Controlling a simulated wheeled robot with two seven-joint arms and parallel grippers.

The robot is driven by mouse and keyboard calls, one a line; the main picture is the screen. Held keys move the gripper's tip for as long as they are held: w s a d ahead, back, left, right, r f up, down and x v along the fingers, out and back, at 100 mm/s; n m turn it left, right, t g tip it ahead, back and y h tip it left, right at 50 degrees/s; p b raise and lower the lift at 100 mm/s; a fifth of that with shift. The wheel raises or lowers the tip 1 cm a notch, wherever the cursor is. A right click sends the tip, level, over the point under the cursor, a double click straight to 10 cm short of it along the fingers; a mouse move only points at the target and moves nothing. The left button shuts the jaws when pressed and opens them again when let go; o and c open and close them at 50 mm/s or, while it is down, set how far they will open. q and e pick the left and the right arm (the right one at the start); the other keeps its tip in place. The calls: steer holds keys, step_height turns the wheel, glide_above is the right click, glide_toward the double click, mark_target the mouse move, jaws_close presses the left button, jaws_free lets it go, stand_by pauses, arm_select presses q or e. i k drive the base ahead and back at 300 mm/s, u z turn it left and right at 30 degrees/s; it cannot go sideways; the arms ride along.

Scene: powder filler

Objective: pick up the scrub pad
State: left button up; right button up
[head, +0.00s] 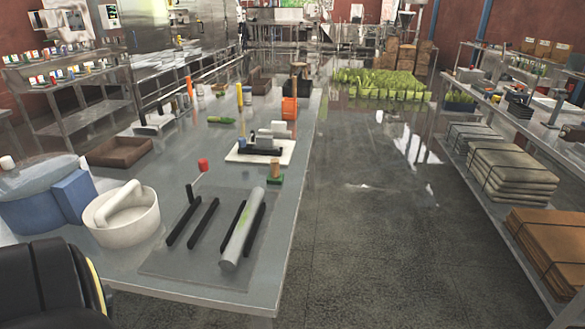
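No thing is plainly a scrub pad at this size. A blue block (73,197) rests against a blue-grey tub (38,212) at the table's left. I cannot tell whether either is the pad. Neither of my grippers is in view. A dark part, probably of my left arm, fills the lower left corner.
A round white container (122,222), black bars (203,222) and a grey cylinder (237,235) are at the table's near end. A brown tray (120,152) and orange container (289,110) are farther back. The aisle floor (385,240) is clear; shelving stands right.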

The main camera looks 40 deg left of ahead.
mark_target(274, 177)
steer(key=i, duration=2.65)
steer(key=u, duration=3.15)
